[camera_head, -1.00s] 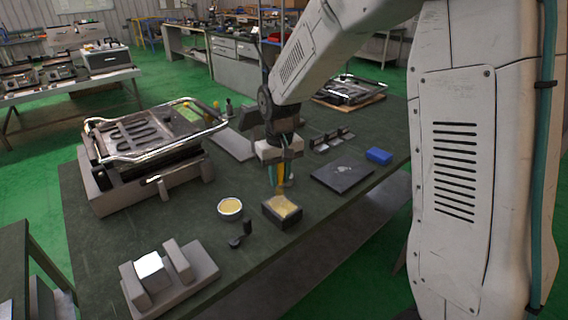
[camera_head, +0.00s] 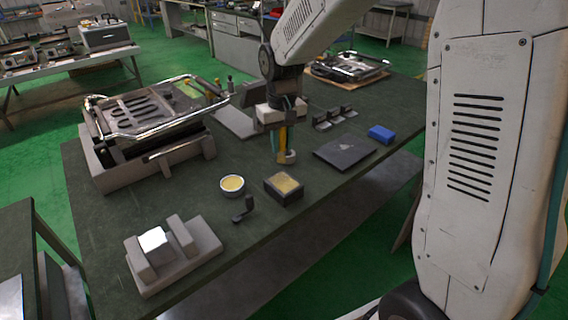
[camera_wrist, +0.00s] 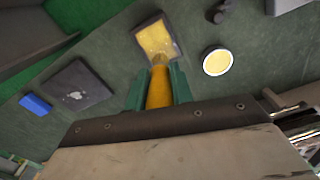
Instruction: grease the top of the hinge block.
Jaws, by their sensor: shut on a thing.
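My gripper (camera_head: 281,146) is shut on a yellow-handled brush (camera_head: 284,138), which points down. In the wrist view the handle (camera_wrist: 159,88) sits between the green fingers (camera_wrist: 157,74). The brush end shows just behind or above a dark box with a yellowish top (camera_head: 284,184); whether it touches is unclear, but a gap shows in the head view. A round tin of yellow grease (camera_head: 232,184) stands left of the box. A pale metal block (camera_head: 155,242), apparently the hinge block, sits between two grey jaws of a fixture (camera_head: 190,262) at the front left.
A small dark bracket (camera_head: 244,209) stands between the tin and fixture. A dark flat plate (camera_head: 344,152) and a blue box (camera_head: 381,134) lie to the right. A large device with a chrome handle (camera_head: 150,125) stands at the back left. Bare table lies around the tin.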

